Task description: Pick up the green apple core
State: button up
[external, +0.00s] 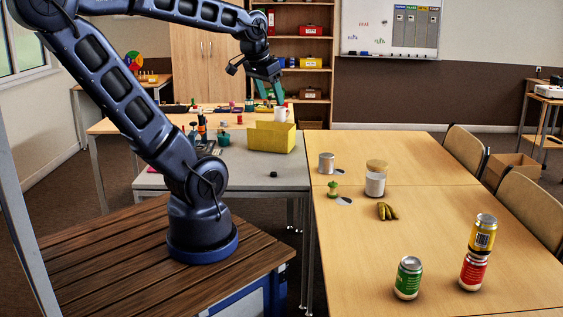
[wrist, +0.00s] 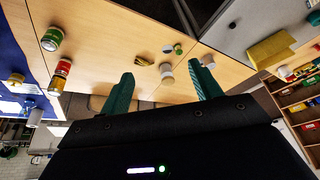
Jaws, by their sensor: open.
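Around the core stand a metal tin (external: 326,163), a lidded jar (external: 375,180) and bananas (external: 388,211). A green can (external: 408,278) and a yellow can (external: 483,232) on a red can (external: 473,271) are nearer. A yellow box (external: 271,137) sits on the grey table (external: 240,176).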

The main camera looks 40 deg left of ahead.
jog(key=w+a+f+m+g, duration=0.15)
jog(key=w+m, duration=0.25)
jog(key=w, duration=0.8)
jog(key=m+g, duration=0.3)
jog(key=m, duration=1)
send_over(333, 188)
jog(key=a, duration=0.1)
jog(key=f, duration=3.2)
jog(key=shift+w+f, duration=0.35)
jog(key=shift+w, duration=0.05)
jog(key=shift+w+f+m, duration=0.1)
jog(key=shift+f+m, duration=0.2)
jog(key=shift+f, duration=0.3)
notch_tip(333, 188, down, 11)
jog(key=shift+w+r, duration=0.1)
jog(key=shift+r, duration=0.1)
jog(key=shift+c, duration=0.2)
jog(key=c, duration=1)
